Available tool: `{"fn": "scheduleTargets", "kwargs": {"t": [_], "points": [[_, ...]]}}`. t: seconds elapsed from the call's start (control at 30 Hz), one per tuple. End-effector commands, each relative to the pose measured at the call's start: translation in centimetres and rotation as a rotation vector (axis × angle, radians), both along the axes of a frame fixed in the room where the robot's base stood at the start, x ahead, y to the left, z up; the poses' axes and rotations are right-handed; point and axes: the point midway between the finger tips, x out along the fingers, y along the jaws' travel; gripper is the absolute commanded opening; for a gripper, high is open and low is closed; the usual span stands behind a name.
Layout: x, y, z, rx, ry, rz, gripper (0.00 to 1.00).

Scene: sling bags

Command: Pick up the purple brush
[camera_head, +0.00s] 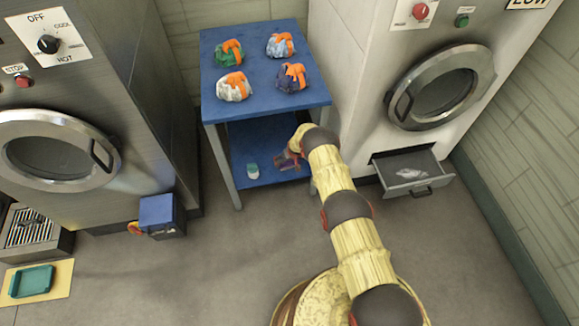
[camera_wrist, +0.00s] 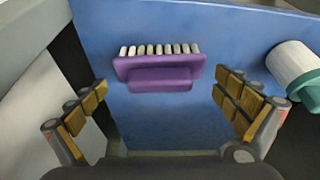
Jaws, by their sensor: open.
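The purple brush (camera_wrist: 160,75) lies on the blue lower shelf (camera_wrist: 165,130) of the table, its row of white bristles facing the top of the wrist view. My gripper (camera_wrist: 162,96) is open, its two fingers spread wide on the left and right of the brush's near side. There is a gap on each side, and nothing is between the pads. In the head view my gripper (camera_head: 288,157) reaches in under the tabletop and largely hides the brush.
A white container with a teal cap (camera_wrist: 295,65) stands right of my right finger; it also shows on the shelf in the head view (camera_head: 253,171). The blue tabletop (camera_head: 260,55) above holds several tied bundles. An open drawer (camera_head: 412,172) is at the right.

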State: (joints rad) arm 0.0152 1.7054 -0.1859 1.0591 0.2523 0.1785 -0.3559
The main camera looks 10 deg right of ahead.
Motion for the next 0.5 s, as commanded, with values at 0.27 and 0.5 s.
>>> {"fn": "scheduleTargets", "kwargs": {"t": [0.27, 0.5], "points": [[0.40, 0.04, -0.61, 0.000, -0.001, -0.001, 1.00], [0.36, 0.05, -0.62, 0.000, -0.001, -0.001, 0.91]]}}
